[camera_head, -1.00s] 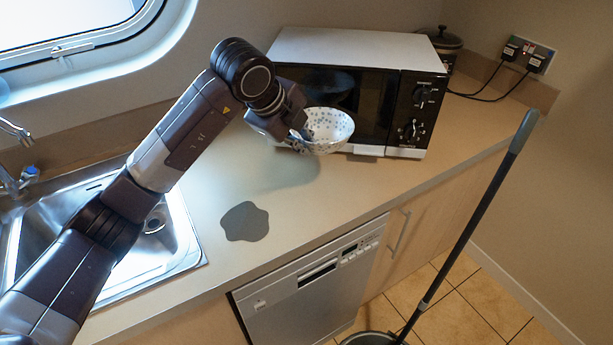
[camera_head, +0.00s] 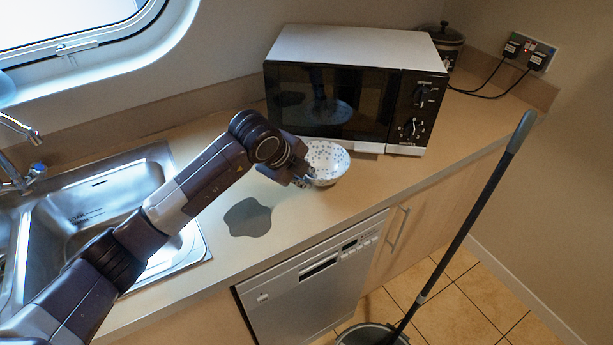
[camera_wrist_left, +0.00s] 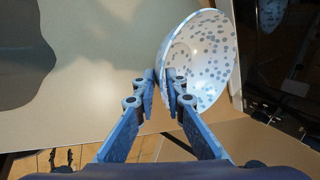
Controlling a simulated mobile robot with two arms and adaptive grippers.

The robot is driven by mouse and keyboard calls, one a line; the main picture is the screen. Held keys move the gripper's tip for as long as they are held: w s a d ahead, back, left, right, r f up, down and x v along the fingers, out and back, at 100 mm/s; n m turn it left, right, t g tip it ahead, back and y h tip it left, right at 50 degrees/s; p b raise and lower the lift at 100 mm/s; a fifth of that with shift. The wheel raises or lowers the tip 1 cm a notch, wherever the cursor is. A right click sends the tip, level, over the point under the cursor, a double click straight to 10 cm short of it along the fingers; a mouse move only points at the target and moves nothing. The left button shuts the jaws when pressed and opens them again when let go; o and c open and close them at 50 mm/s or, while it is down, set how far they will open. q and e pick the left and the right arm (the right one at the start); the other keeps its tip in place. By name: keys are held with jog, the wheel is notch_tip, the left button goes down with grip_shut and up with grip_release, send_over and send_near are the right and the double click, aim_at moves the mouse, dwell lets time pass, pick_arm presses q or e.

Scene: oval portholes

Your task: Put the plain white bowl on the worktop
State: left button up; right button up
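A white bowl with grey-blue spots (camera_head: 331,160) is upright, low over or on the worktop (camera_head: 310,215) in front of the microwave; I cannot tell whether its base touches. No plain white bowl shows. My left gripper (camera_head: 306,177) is at the bowl's left side. In the left wrist view, its fingers (camera_wrist_left: 162,80) are shut on the rim of the bowl (camera_wrist_left: 208,60), one inside and one outside. My right gripper is not in view.
A microwave (camera_head: 350,50) stands behind the bowl, with a dark lidded pot (camera_head: 442,42) beyond it. A grey patch (camera_head: 248,217) lies on the worktop. The sink (camera_head: 95,205) is at left. A mop (camera_head: 460,235) leans at the worktop's right front. The worktop's front middle is clear.

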pick_arm(q)
jog(key=o, duration=0.3)
jog(key=b+v, duration=0.2)
jog(key=v, duration=1)
